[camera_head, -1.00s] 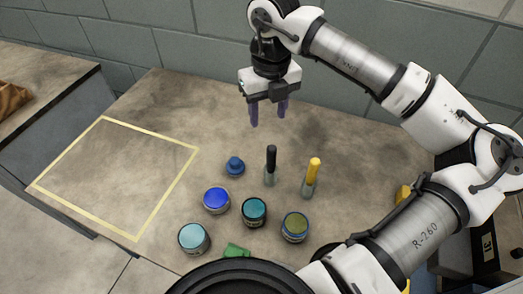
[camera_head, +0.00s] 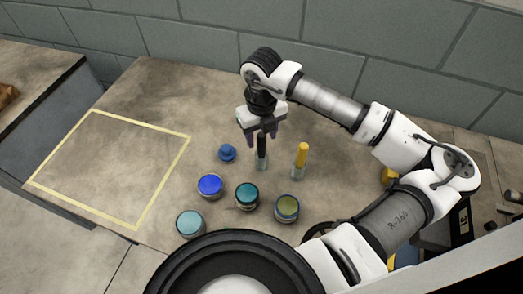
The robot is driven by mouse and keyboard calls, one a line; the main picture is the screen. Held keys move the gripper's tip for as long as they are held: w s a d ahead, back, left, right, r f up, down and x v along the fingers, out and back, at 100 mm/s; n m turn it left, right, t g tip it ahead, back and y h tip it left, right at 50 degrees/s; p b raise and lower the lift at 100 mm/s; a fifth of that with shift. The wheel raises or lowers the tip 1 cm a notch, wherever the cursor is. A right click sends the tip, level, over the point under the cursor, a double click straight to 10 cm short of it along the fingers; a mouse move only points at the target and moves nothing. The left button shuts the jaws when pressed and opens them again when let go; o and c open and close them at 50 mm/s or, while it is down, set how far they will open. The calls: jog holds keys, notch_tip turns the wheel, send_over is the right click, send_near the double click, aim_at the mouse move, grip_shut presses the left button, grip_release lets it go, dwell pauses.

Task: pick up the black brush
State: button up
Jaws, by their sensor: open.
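The black brush (camera_head: 262,147) stands upright on the table, its black handle up and its pale grey lower part down. My gripper (camera_head: 261,137) is open and points down at the top of the black brush. The gripper body hides the very top of the handle.
A yellow brush (camera_head: 301,156) stands close by on the right. A blue knobbed object (camera_head: 227,153) and several jars, such as the blue-lidded jar (camera_head: 210,186) and teal jar (camera_head: 247,195), stand left and in front. A yellow-taped area (camera_head: 187,150) at left is empty.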

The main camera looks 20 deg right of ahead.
jog(key=shift+f, duration=0.85)
jog(key=shift+c, duration=0.3)
jog(key=c, duration=1)
grip_shut()
jog(key=shift+r, duration=0.15)
